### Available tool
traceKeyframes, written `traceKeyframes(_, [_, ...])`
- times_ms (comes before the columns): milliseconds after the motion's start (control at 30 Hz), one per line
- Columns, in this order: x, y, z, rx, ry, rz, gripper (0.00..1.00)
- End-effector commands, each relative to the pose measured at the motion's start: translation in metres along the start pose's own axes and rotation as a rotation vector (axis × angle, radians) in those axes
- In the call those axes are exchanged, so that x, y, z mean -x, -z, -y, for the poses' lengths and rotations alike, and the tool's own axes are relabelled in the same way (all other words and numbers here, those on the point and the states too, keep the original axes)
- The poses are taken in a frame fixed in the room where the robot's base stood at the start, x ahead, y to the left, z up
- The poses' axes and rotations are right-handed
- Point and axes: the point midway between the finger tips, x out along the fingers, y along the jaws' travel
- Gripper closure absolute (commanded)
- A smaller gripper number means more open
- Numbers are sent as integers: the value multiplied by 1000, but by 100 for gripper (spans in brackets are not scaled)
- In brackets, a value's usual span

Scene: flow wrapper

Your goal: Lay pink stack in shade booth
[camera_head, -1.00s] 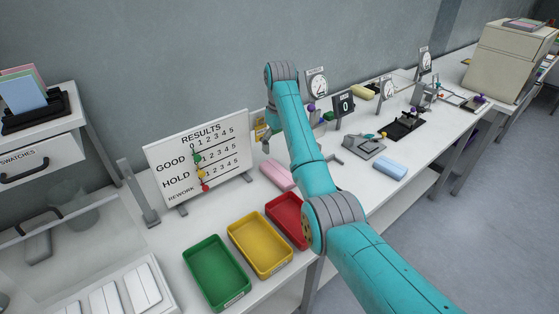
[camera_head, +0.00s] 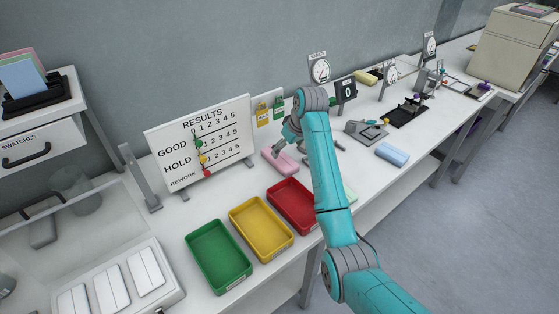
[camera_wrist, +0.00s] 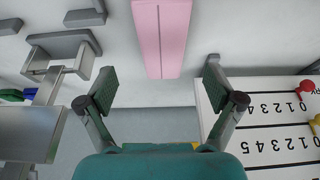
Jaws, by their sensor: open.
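The pink stack (camera_head: 284,163) lies flat on the white bench, right of the results board and behind the red tray. In the wrist view the pink stack (camera_wrist: 162,38) is a long block with a lengthwise line, ahead of the gap between my fingers. My gripper (camera_head: 279,147) is just above and beside the stack in the head view. In the wrist view my gripper (camera_wrist: 160,85) is open, with nothing between its fingers. I cannot tell for sure which thing is the shade booth.
Green (camera_head: 219,257), yellow (camera_head: 261,228) and red (camera_head: 292,205) trays line the bench front. The results board (camera_head: 201,146) stands close to my gripper. A blue block (camera_head: 392,154) lies farther right. A clear-walled box (camera_head: 70,235) with white pieces stands at lower left.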

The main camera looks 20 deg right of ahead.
Motion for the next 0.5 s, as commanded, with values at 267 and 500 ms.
traceKeyframes(267, [-22, -3, 2, 1, 1, 3, 8])
traceKeyframes(500, [-53, -4, 4, 1, 1, 2, 8])
